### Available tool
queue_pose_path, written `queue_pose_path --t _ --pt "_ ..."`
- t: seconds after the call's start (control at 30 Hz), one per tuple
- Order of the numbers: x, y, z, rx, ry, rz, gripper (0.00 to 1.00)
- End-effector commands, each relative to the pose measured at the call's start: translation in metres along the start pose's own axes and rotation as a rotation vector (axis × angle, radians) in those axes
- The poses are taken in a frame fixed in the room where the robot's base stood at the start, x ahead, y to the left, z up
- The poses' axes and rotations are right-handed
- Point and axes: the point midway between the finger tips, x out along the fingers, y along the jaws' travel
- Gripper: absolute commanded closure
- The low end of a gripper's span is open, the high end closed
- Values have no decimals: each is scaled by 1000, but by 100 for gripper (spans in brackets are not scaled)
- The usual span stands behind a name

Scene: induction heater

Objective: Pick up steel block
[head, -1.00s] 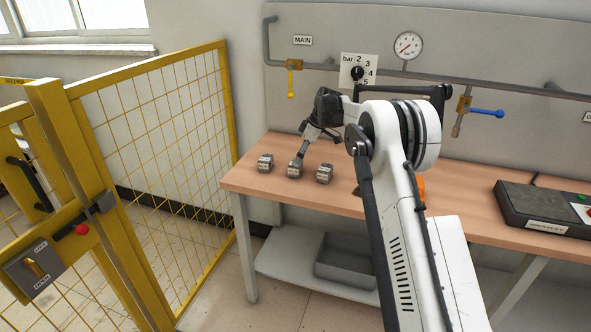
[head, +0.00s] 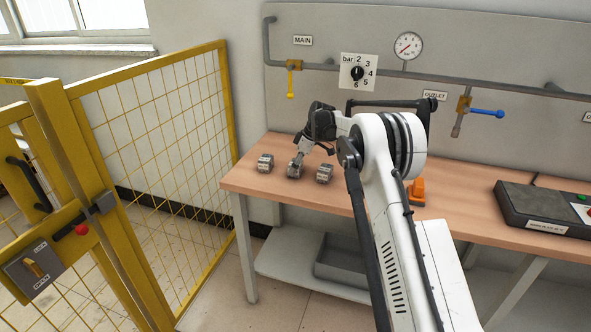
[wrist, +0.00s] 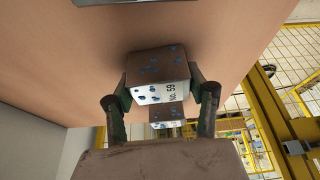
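Three small grey steel blocks stand in a row on the wooden bench: the left block (head: 265,163), the middle block (head: 293,171) and the right block (head: 324,174). My gripper (head: 296,163) reaches down to the middle block from above. In the wrist view, a block marked "No. 59" (wrist: 152,77), with a brown-looking face and blue specks, lies between the two fingertips of my gripper (wrist: 158,85). The fingertips are close along both its sides; whether they press on it is unclear. Part of another speckled block (wrist: 166,115) shows below it.
An orange object (head: 416,191) stands behind my arm. A yellow mesh fence (head: 150,150) is left of the bench; pipes and a gauge (head: 408,46) are behind.

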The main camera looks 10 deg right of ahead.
Motion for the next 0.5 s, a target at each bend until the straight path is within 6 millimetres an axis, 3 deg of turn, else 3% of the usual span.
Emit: queue_pose_path --t 0.03,0.27,0.5 --pt "0 0 0 0 0 0 68" --pt "0 0 0 0 0 0 98" --pt "-1 0 0 0 1 0 100"
